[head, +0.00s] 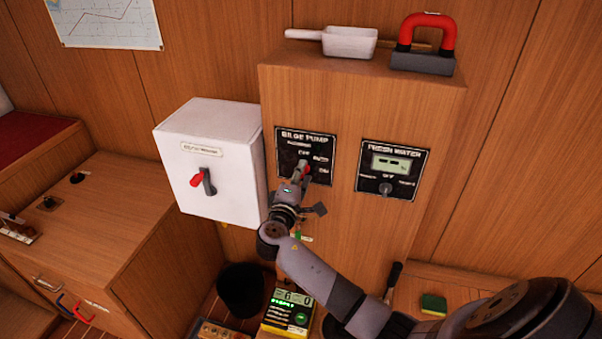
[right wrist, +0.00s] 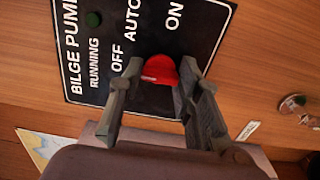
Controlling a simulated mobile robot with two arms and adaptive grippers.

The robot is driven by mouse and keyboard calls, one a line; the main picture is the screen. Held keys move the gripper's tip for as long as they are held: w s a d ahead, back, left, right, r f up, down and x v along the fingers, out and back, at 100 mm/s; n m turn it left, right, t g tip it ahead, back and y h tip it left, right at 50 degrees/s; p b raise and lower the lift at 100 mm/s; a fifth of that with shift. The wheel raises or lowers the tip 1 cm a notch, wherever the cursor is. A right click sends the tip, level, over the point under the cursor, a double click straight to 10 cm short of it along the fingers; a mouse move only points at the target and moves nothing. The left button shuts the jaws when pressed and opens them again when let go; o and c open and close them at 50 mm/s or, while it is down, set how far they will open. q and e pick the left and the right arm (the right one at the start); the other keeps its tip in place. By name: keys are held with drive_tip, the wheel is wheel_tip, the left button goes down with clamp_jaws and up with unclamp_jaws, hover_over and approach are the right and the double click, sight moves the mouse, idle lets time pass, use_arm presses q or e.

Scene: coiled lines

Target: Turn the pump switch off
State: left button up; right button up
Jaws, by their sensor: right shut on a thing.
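The bilge pump panel (head: 286,155) is a black plate on the wooden cabinet front, marked RUNNING, OFF, AUTO and ON. Its switch has a red knob (right wrist: 162,70), which also shows as a small red spot in the head view (head: 306,168). My right gripper (head: 299,175) is at the panel, its two fingers on either side of the knob and shut on it. A pale mark shows on the knob's lower left; I cannot tell for certain which label it points to. A dark green lamp (right wrist: 93,19) sits by RUNNING and looks unlit. My left gripper is not in view.
A fresh water panel (head: 392,170) is right of the pump panel. A white box (head: 212,160) with a red-handled switch stands to the left. A white scoop (head: 348,42) and a red-handled block (head: 424,62) lie on the cabinet top. A black bucket (head: 241,288) stands below.

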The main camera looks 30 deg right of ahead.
idle(0.4)
drive_tip(key=o, duration=1.2)
drive_tip(key=shift+c, duration=0.2)
drive_tip(key=v, duration=1.2)
